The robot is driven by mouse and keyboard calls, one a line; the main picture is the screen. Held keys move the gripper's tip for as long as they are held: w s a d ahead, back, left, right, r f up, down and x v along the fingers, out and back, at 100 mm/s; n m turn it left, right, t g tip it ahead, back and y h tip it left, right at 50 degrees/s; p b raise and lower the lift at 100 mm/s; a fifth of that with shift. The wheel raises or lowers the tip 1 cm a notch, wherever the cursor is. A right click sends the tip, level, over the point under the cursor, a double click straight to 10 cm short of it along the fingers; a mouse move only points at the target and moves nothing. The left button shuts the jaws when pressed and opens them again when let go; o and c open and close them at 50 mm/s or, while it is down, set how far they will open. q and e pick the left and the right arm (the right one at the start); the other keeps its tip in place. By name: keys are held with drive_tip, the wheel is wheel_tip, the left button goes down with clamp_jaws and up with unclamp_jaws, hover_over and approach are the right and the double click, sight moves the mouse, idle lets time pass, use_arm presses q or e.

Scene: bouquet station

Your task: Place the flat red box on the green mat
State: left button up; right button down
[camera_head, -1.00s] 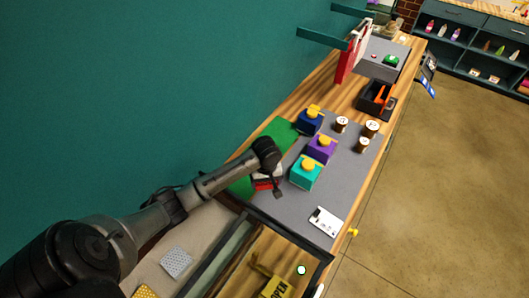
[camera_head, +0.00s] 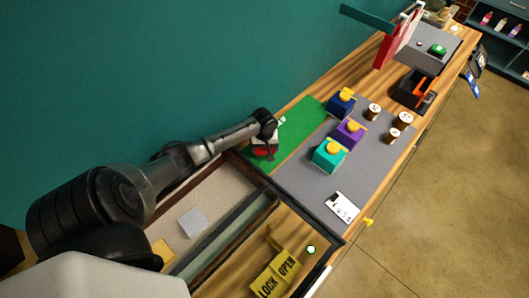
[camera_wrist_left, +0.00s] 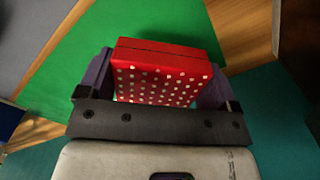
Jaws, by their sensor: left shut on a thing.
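The flat red box (camera_head: 264,150) is at the near left end of the green mat (camera_head: 300,122) in the head view. In the left wrist view the red box (camera_wrist_left: 165,77) has rows of white dots on the side facing me. My left gripper (camera_head: 266,140) is shut on it, with a finger at each side. In the left wrist view the green mat (camera_wrist_left: 120,25) shows behind and beside the box. I cannot tell whether the box touches the mat. The right gripper is not in view.
Blue (camera_head: 341,106), purple (camera_head: 347,136) and teal (camera_head: 327,156) boxes with yellow tops stand right of the mat. Several small jars (camera_head: 396,136) stand beyond them. A white card (camera_head: 342,206) lies on the grey surface (camera_head: 305,180). The mat's far part is clear.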

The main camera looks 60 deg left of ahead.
use_arm(q)
wheel_tip(320, 180, down, 3)
drive_tip(key=shift+f, duration=0.35)
drive_tip(key=shift+f, duration=0.15)
drive_tip(key=o, duration=0.8)
drive_tip(key=shift+r, duration=0.2)
drive_tip(key=shift+r+p, duration=0.75)
drive_tip(key=shift+p, duration=0.1)
wheel_tip(320, 180, up, 10)
drive_tip(key=p, duration=1.1)
drive_tip(key=shift+r+p, duration=0.2)
drive_tip(key=shift+p, duration=0.2)
